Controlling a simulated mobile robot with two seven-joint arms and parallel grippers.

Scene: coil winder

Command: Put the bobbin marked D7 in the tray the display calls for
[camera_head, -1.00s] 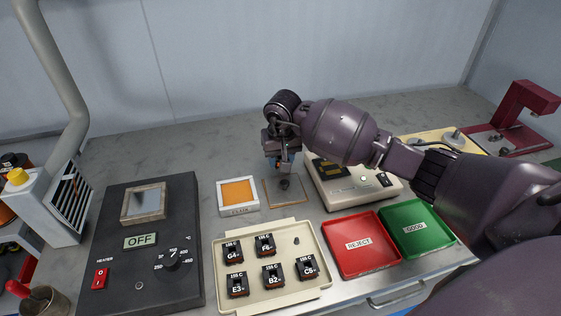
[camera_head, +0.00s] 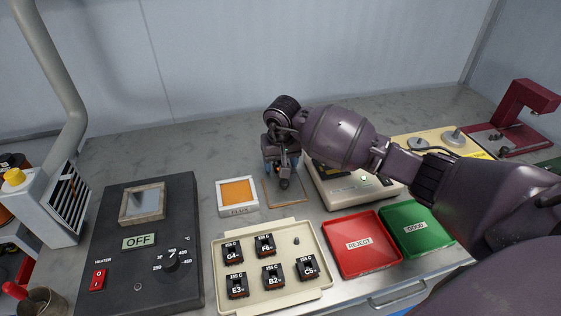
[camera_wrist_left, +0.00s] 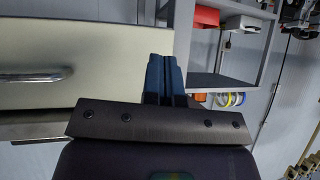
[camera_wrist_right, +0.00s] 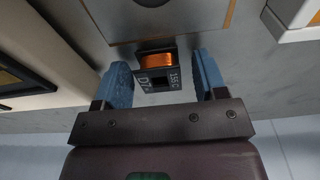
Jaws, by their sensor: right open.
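The bobbin marked D7 (camera_wrist_right: 157,68), copper-wound with black flanges, sits between the spread blue fingers of my right gripper (camera_wrist_right: 163,82) in the right wrist view. Gaps show on both sides of it. In the head view my right gripper (camera_head: 283,178) is over the thin brown-edged plate (camera_head: 289,202) and mostly hides the bobbin. The tester with the display (camera_head: 345,193) is partly covered by my right arm; I cannot read its display. The red REJECT tray (camera_head: 367,265) and green GOOD tray (camera_head: 430,243) are empty. My left gripper (camera_wrist_left: 165,72) is shut and empty.
A beige tray (camera_head: 225,297) holds several bobbins and a bare peg. An orange FLUX pad (camera_head: 238,192) and a black heater unit reading OFF (camera_head: 187,225) stand to the left. A maroon press (camera_head: 525,105) is at the far right. A drawer front (camera_wrist_left: 80,50) shows in the left wrist view.

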